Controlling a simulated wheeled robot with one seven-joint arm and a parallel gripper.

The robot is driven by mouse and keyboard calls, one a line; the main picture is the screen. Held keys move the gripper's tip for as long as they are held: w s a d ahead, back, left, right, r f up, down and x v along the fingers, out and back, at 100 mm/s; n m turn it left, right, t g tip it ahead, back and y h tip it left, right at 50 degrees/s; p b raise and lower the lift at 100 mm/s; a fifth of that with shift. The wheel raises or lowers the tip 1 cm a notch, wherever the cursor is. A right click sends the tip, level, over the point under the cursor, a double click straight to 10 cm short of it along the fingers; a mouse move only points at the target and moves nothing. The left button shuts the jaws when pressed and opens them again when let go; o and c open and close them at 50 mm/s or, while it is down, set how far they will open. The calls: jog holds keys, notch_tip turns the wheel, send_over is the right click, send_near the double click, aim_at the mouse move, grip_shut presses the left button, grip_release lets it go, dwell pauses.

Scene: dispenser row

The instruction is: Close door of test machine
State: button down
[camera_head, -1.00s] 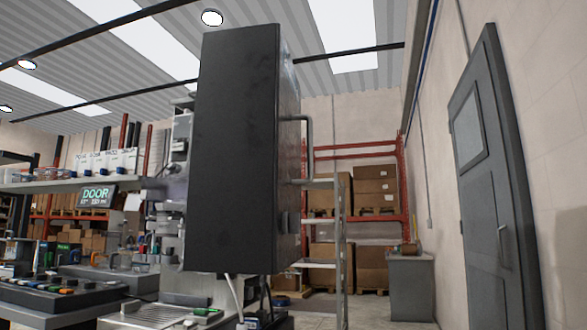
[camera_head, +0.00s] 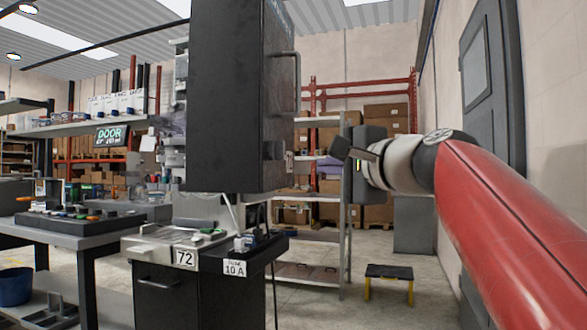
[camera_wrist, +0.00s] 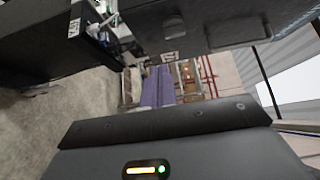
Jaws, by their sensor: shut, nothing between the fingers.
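The test machine stands left of centre in the head view. Its tall dark door panel (camera_head: 227,95) faces me, with a bar handle (camera_head: 296,82) on the right-hand face. I cannot tell how wide the door stands. A small display (camera_head: 110,135) at left reads DOOR. My gripper (camera_head: 341,149) is to the right of the panel and lower than the handle, apart from it in the picture. It is shut and empty. In the wrist view the gripper's dark body fills the bottom, and a large dark panel (camera_wrist: 200,25), likely the machine, lies across the top.
Below the panel is a grey-topped bench (camera_head: 165,245) with tags 72 and 10 A. Behind stands a metal shelf rack (camera_head: 345,240) with boxes. A yellow-legged step stool (camera_head: 388,272) stands on the floor at right, near a grey door (camera_head: 490,90). Open floor lies between.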

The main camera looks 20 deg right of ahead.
jog(key=p, duration=0.1)
send_near(271, 167)
jog(key=w+d, duration=0.2)
jog(key=w, duration=0.2)
jog(key=a, duration=0.1)
jog(key=w+a, duration=0.1)
jog(key=shift+a+r+p, duration=0.1)
jog(key=shift+a+p, duration=0.2)
jog(key=shift+p, duration=0.05)
jog(key=shift+w+a, duration=0.25)
jog(key=shift+a, duration=0.25)
